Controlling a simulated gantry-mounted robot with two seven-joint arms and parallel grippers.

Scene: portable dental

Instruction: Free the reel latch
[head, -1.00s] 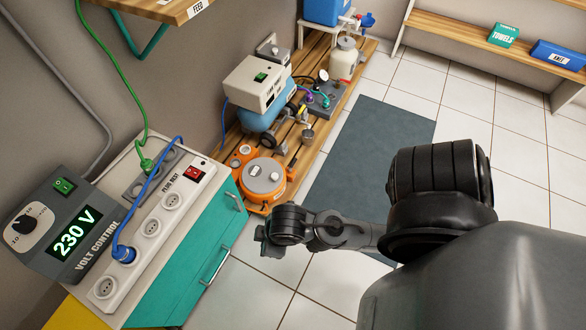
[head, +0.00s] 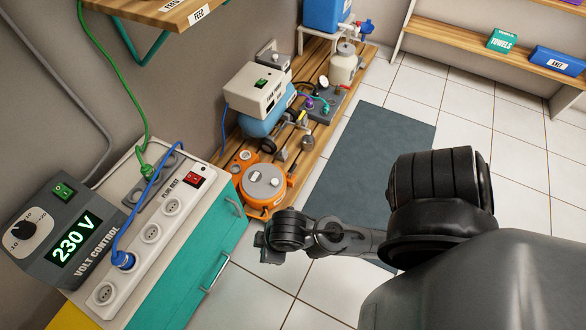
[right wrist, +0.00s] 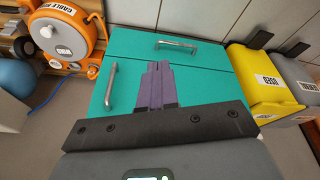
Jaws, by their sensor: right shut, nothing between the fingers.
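The orange cable reel (head: 264,186) with a round grey top stands at the near end of the wooden slatted platform in the head view. In the right wrist view the reel (right wrist: 62,36) is at the upper left, with a white knob and small orange parts at its rim. I cannot tell which part is the latch. My right gripper (head: 262,247) is just in front of the reel in the head view, apart from it in the picture. Its purple fingers (right wrist: 155,76) are shut and empty, over the teal cabinet in the right wrist view. My left gripper is out of view.
The teal cabinet (head: 190,265) with metal handles stands left of my right gripper, bearing a socket strip (head: 150,232) and a voltage control box (head: 62,225). A yellow bin (right wrist: 252,85) and a grey bin are at the right wrist view's right. Tiled floor (head: 262,300) is clear.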

